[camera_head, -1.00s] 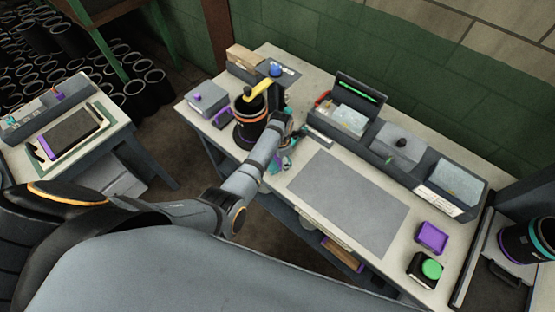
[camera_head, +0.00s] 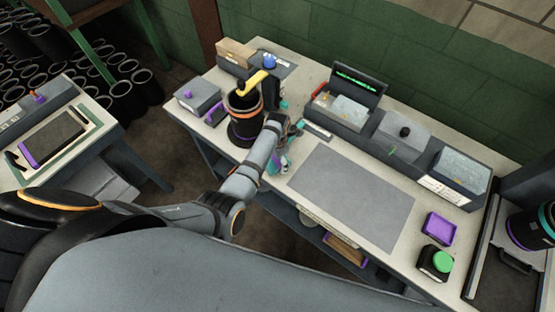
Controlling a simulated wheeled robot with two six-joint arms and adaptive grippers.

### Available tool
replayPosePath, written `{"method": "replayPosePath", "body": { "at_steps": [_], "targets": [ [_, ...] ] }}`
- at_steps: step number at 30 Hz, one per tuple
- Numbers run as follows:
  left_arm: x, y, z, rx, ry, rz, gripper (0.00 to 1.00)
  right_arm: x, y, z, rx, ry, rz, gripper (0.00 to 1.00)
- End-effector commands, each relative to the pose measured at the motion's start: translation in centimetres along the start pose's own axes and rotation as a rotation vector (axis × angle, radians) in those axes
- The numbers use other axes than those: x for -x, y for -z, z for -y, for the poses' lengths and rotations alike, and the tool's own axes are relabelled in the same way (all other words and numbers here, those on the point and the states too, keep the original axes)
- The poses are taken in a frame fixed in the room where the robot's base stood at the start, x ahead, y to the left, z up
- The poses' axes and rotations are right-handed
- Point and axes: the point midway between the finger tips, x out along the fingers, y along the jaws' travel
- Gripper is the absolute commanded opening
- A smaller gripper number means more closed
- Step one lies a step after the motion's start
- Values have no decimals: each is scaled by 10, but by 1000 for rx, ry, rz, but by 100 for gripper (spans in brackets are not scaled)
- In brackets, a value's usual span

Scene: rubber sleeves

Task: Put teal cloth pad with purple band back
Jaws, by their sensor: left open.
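My left gripper (camera_head: 284,152) is at the near edge of the workbench, just right of the black cylinder with orange bands. It is open, seen small and partly hidden by its own wrist. Teal patches show beside and below its fingers. I cannot tell whether any of them is the teal cloth pad with a purple band, and I cannot make out that pad clearly anywhere. A shallow purple tray (camera_head: 438,228) lies at the bench's right. My right gripper is out of view.
The black cylinder (camera_head: 245,122) stands under a yellow arm (camera_head: 254,82). A grey mat (camera_head: 350,195) lies clear mid-bench. Behind it runs a row of grey bins (camera_head: 403,137). A side table (camera_head: 60,140) is at left.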

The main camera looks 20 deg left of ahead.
Motion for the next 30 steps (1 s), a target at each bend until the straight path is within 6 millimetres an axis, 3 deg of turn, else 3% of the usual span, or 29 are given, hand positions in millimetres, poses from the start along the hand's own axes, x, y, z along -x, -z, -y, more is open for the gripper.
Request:
{"method": "replayPosePath", "body": {
  "at_steps": [7,17,19,24,30],
  "targets": [
    [9,0,0,0,0,0,83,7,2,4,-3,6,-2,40],
    [80,-1,0,0,0,1,83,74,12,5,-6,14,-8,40],
    [86,-2,0,1,-2,5,83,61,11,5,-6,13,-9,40],
    [114,-1,0,0,0,2,83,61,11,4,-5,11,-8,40],
    [124,0,0,-1,0,0,83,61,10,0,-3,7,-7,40]
  ]
}}
